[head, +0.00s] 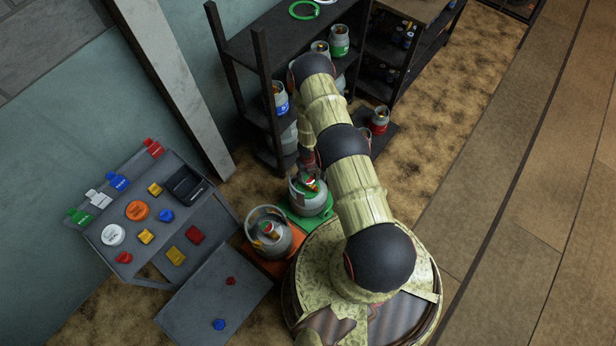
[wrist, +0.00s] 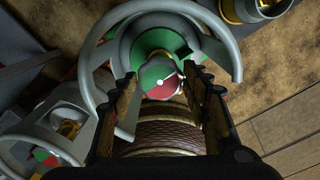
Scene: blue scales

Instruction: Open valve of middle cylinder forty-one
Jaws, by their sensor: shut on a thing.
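The middle cylinder (head: 305,201) is grey and stands upright on a green scale (head: 322,213) in the head view. No number is readable on it. In the wrist view its round grey collar (wrist: 88,75) surrounds a green top. A valve knob (wrist: 160,80) in green, white and red sits inside the collar. My gripper (wrist: 163,77) reaches in over the collar, one finger on each side of the knob, and is shut on it. In the head view my arm hides most of the gripper. How far the valve is turned cannot be told.
A second cylinder (head: 270,238) stands close at the left on an orange scale (head: 262,262). Another cylinder (head: 379,120) stands behind, beside the dark shelf (head: 262,90). A grey table (head: 213,240) with coloured blocks and discs is at the left. Floor at the right is clear.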

